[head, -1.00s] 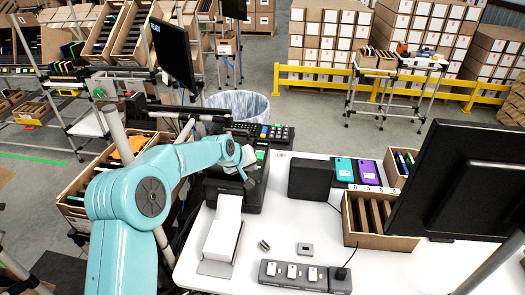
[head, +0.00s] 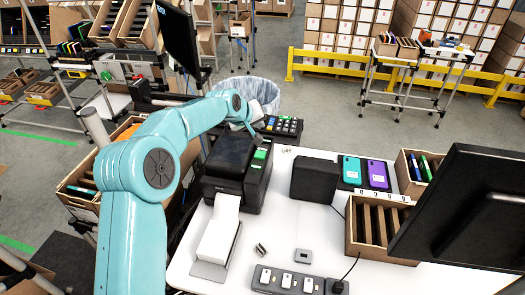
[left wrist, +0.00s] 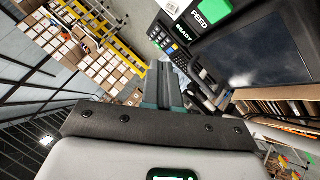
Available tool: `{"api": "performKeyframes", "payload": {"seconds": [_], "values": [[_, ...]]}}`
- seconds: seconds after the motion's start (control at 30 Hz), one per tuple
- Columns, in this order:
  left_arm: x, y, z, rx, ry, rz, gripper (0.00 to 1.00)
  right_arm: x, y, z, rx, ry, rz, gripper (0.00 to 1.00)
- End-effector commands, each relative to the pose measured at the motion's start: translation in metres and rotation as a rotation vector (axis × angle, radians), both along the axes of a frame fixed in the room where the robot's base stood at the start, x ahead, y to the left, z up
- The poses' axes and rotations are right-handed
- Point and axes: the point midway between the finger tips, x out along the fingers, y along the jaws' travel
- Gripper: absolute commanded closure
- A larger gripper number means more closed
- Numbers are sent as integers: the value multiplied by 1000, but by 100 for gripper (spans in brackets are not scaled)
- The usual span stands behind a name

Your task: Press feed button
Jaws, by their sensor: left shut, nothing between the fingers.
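The black label printer (head: 236,172) stands on the white table and shows a green feed button (head: 261,154) on its top right. In the left wrist view the green button (left wrist: 207,12), marked FEED, is at the top edge, partly cut off, beside a READY label and a dark screen. My left gripper (head: 250,128) is beyond the printer, near the far table edge and the keypad, apart from the button. Its fingers (left wrist: 172,72) show in the left wrist view, shut with nothing between them. My right gripper is out of view.
A black keypad (head: 279,126) lies behind the printer. A black box (head: 315,179), teal phone (head: 351,170) and purple phone (head: 378,174) are to the right. A white paper stack (head: 218,228) stands in front. A monitor (head: 460,190) blocks the right side.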

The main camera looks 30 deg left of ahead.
Motion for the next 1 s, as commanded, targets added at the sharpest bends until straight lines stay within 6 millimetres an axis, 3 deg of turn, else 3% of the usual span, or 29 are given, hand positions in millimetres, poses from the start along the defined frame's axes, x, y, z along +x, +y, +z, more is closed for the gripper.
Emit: {"api": "performKeyframes", "payload": {"seconds": [0.47,0.67,1.0], "values": [[-4,0,-5,0,1,1,100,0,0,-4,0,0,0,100],[-2,-1,-24,-1,1,1,100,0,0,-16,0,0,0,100],[0,-1,-75,0,-1,1,100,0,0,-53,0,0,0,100]]}}
